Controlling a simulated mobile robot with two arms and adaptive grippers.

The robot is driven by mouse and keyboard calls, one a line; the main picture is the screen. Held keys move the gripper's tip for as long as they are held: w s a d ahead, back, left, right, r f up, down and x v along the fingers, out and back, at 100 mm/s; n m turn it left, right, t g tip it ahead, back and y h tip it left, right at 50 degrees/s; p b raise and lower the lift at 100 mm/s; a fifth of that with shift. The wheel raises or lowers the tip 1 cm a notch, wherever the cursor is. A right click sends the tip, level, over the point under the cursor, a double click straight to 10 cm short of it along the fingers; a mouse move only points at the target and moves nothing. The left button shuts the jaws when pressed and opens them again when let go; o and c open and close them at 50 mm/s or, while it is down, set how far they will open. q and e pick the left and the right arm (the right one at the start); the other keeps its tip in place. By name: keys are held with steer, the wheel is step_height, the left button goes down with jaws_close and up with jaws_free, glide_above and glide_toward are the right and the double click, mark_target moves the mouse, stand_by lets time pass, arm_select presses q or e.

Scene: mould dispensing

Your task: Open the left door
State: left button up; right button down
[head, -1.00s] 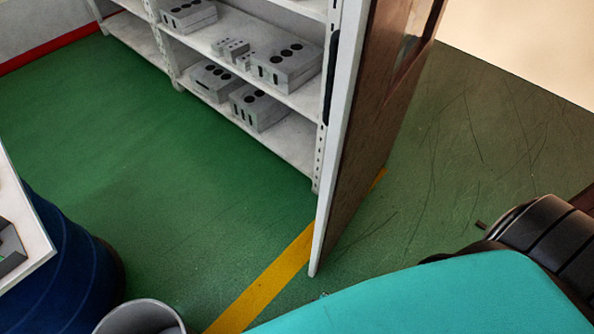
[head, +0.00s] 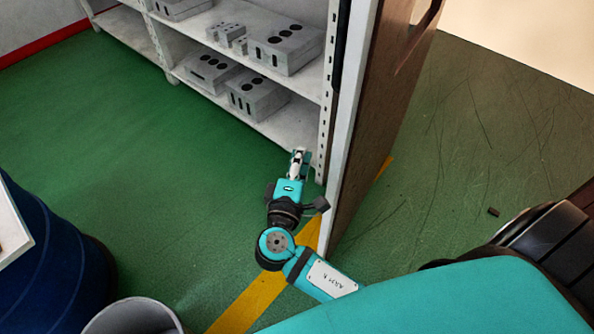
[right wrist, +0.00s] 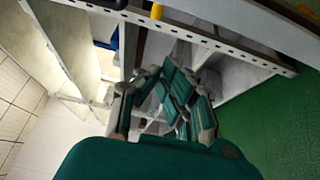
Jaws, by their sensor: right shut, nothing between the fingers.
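A brown door (head: 372,120) with a pale front edge stands at the right in the head view, seen nearly edge-on beside the shelf rack. A dark strip or handle (head: 340,45) shows along its left side, high up. My right gripper (head: 298,156) is shut and empty, low in front of the rack and left of the door's lower edge, with a gap between gripper and door. My right gripper also shows in the right wrist view (right wrist: 165,78), pointing toward the shelf frames. My left gripper is not in view.
The white rack (head: 285,125) holds several grey mould blocks (head: 290,48). A blue drum (head: 55,250) and a grey bin (head: 135,316) stand at the lower left. Green floor (head: 150,170) is clear between them and the rack. A yellow line (head: 250,300) runs toward the door.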

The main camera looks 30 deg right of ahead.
steer(key=d, duration=0.2)
steer(key=s+d+p, duration=0.1)
steer(key=d, duration=0.1)
stand_by(0.4)
